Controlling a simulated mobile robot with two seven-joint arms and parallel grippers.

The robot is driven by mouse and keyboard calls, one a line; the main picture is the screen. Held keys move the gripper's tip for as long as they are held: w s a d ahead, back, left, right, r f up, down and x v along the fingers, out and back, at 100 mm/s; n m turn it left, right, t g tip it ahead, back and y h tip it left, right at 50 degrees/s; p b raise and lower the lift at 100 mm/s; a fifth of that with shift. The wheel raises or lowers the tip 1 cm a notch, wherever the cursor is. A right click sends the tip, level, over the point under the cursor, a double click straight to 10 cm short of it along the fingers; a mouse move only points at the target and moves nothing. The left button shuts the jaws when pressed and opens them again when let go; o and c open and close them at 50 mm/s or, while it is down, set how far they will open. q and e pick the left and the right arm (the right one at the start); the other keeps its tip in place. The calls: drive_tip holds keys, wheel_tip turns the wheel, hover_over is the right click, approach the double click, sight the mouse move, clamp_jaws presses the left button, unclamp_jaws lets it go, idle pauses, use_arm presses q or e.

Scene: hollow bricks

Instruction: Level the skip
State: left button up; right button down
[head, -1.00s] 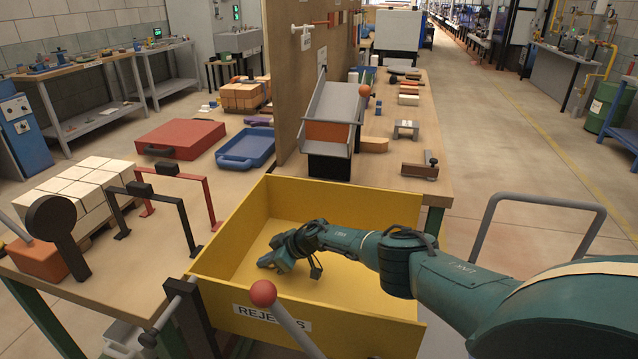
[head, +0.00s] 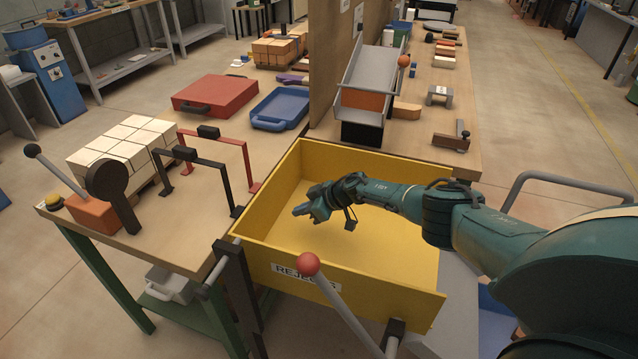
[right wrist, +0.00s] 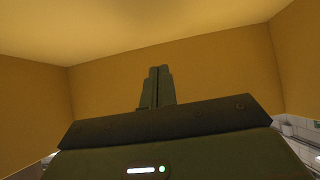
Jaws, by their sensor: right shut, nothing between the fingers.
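The skip is a yellow open-topped box (head: 345,275) with a REJECTS label on its front wall. In the head view its front rim slopes down to the right; I cannot tell how much of that is the camera's tilt. A grey lever with a red ball (head: 308,264) stands in front of it. My right gripper (head: 299,212) is inside the skip, above its floor, shut and empty. In the right wrist view its closed fingers (right wrist: 157,76) point towards a yellow wall, with no brick between them. My left gripper is out of view.
A table at left holds a stack of pale bricks (head: 124,148), black and red frames and a black-knobbed lever (head: 32,151). A red case (head: 215,95) and blue tray (head: 279,108) lie beyond.

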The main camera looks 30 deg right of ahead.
drive_tip(key=v, duration=0.8)
drive_tip(key=shift+r, duration=0.35)
drive_tip(key=shift+w, duration=0.1)
